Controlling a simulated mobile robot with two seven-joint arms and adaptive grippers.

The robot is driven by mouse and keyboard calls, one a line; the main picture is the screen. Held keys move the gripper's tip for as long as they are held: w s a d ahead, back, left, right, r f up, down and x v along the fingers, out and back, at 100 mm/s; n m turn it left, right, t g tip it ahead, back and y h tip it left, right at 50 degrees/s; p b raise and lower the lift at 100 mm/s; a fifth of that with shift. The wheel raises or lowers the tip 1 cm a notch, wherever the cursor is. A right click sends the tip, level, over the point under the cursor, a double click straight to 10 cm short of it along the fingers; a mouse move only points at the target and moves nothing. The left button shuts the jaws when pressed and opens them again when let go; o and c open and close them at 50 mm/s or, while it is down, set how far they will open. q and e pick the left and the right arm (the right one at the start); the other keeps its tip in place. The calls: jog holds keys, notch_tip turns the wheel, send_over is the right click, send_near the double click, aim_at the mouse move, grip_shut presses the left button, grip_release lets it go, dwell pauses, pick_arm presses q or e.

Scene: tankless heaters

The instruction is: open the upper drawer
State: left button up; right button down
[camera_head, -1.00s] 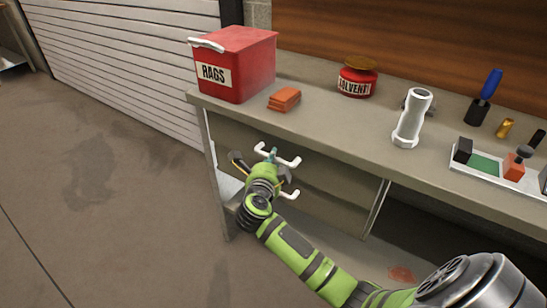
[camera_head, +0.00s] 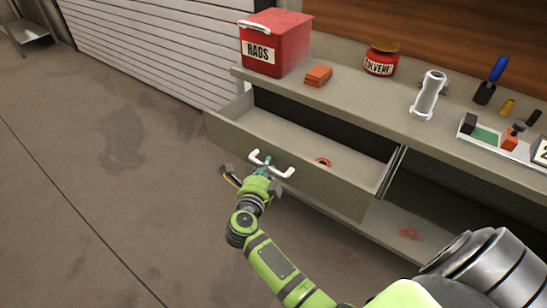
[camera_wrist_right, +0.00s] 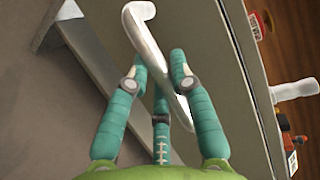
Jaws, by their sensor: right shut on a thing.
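The upper drawer (camera_head: 318,184) under the workbench is pulled out, with its inside in view in the head view. A small reddish ring (camera_head: 323,162) lies on its floor. A white handle (camera_head: 272,164) is on the drawer front; the handle also shows in the right wrist view (camera_wrist_right: 150,45). My right gripper (camera_head: 262,175) is at the handle, its fingers shut around the bar. In the right wrist view its teal fingers (camera_wrist_right: 160,75) sit on both sides of the handle. My left gripper is not in view.
On the bench top (camera_head: 345,97) stand a red RAGS box (camera_head: 277,45), an orange block (camera_head: 318,75), a red SOLVENT jar (camera_head: 381,60), a white cylinder (camera_head: 428,95) and a tool tray (camera_head: 500,143). The floor at left is clear.

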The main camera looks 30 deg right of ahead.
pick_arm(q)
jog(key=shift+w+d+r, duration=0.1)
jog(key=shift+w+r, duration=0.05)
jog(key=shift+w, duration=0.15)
pick_arm(e)
jog(key=shift+s+a, duration=0.25)
jog(key=shift+a, duration=0.35)
jog(key=shift+s+a, duration=0.25)
jog(key=shift+a, duration=0.3)
jog(key=c, duration=1)
grip_release()
jog(key=shift+c, duration=0.2)
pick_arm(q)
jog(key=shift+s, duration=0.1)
